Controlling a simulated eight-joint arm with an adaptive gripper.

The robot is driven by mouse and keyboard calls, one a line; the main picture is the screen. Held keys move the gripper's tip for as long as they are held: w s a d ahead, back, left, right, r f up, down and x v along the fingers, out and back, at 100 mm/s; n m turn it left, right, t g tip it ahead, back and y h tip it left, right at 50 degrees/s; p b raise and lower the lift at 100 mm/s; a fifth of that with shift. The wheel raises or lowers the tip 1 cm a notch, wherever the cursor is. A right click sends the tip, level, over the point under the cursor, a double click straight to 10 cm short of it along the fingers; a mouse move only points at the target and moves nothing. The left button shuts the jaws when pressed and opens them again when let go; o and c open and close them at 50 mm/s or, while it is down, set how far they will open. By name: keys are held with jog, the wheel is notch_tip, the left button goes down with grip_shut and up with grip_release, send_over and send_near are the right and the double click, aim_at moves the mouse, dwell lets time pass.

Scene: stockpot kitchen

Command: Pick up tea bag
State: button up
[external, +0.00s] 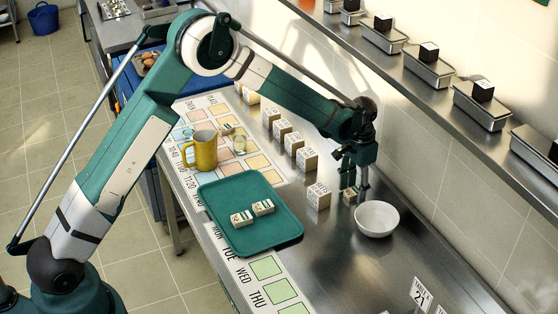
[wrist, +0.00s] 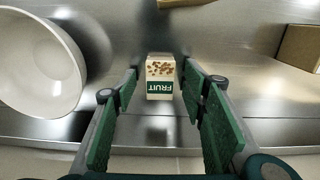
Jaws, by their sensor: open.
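A small packet labelled FRUIT (wrist: 160,78), white and green with brown specks, is on the steel counter in the wrist view. It looks like the tea bag. In the external view it shows only as a small piece (external: 350,194) partly hidden by the fingers. My gripper (external: 354,187) points down over it beside the white bowl. In the wrist view my green fingers (wrist: 160,88) are open, one on each side of the packet, with a visible gap on both sides.
A white bowl (external: 377,219) stands close to my gripper; it also fills the wrist view's left (wrist: 38,62). A cardboard box (external: 318,196) stands left of my gripper, others behind. A green tray (external: 240,184) holds two packets (external: 263,207). A yellow mug (external: 202,152) stands farther left.

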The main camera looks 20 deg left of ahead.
aim_at(354, 191)
jog(key=shift+c, duration=0.4)
jog(key=c, duration=0.7)
jog(key=shift+c, duration=0.2)
jog(key=shift+r, duration=0.1)
notch_tip(354, 191, up, 10)
dwell(0.5)
